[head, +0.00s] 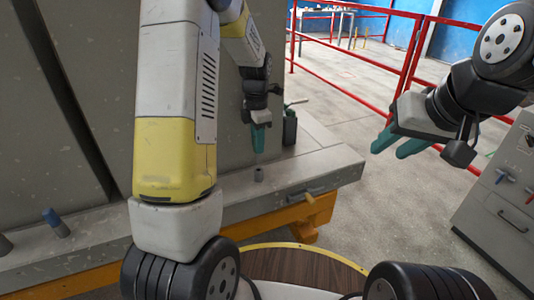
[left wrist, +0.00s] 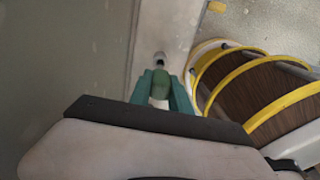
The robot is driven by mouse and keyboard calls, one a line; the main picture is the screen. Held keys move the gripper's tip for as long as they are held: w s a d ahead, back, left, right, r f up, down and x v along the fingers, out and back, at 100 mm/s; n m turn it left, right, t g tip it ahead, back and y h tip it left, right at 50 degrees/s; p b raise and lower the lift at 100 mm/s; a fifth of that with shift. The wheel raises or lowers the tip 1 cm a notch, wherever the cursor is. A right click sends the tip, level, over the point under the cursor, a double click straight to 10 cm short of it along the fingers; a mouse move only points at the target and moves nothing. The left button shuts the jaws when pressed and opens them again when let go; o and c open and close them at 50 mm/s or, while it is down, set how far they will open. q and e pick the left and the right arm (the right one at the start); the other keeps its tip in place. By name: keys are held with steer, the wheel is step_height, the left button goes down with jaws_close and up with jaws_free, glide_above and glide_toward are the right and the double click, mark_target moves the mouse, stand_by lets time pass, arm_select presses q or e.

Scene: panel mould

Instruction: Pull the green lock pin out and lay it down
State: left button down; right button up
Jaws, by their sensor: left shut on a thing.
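My left gripper (head: 258,140) hangs fingers down above a short grey socket (head: 258,174) on the ledge. In the left wrist view my left gripper (left wrist: 161,92) is shut on the green lock pin (left wrist: 160,84), with one teal finger on each side. The socket (left wrist: 160,58) shows just beyond the pin, with a dark opening on top. In the head view the fingers hide the pin, and a gap shows between the fingertips and the socket. My right gripper (head: 398,147) is open and empty, off to the right over the floor.
A dark green container (head: 290,128) stands on the ledge (head: 325,165) behind the socket. A blue-topped pin (head: 56,222) stands further left. A grey cabinet (head: 505,205) and red railings (head: 345,93) are at right.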

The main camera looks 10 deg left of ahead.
arm_select(q)
steer(key=shift+r, duration=0.1)
stand_by(0.5)
steer(key=shift+r, duration=2)
steer(key=shift+d+f, duration=0.1)
